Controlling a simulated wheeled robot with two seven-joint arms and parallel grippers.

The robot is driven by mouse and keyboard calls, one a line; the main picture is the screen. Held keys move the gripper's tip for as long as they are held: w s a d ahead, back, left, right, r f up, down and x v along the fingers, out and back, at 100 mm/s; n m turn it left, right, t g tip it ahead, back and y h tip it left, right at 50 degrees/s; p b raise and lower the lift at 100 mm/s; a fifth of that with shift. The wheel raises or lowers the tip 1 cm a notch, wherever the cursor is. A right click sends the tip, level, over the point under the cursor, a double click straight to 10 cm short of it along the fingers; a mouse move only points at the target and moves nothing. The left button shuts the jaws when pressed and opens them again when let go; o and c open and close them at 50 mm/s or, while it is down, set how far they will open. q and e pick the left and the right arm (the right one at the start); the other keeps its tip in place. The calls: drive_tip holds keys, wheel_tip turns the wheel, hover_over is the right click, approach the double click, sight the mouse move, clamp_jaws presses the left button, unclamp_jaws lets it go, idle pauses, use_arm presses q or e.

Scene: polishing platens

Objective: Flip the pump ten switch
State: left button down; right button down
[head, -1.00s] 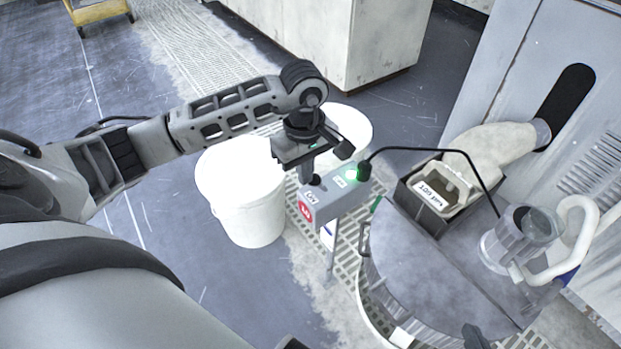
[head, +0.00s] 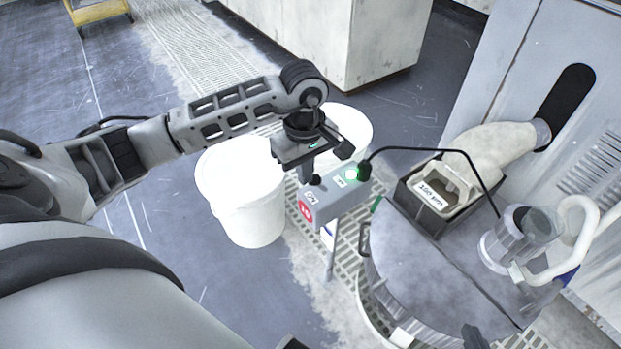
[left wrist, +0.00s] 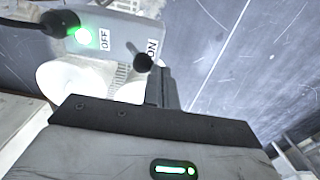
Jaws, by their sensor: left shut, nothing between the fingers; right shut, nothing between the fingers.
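The grey switch box (head: 345,201) stands on a thin post in the middle of the head view. It bears ON and OFF labels, a lit green lamp (head: 352,174) and a red round sticker (head: 305,211). Its black toggle lever (head: 315,180) also shows in the left wrist view (left wrist: 143,62), near the ON label. My left gripper (head: 308,172) is shut and empty, close beside the lever; I cannot tell whether they touch. My right gripper (head: 475,337) seems to show only as a dark tip at the bottom edge, mostly cut off.
Two white buckets (head: 250,210) stand behind and left of the box. A black cable runs from the box.

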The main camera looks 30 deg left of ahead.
use_arm(q)
drive_tip(key=shift+f+b, duration=1.5)
drive_tip(key=shift+f, duration=0.2)
idle(0.6)
wheel_tip(320, 180, up, 7)
drive_tip(key=p, duration=0.4)
drive_tip(key=shift+p, duration=0.35)
idle(0.5)
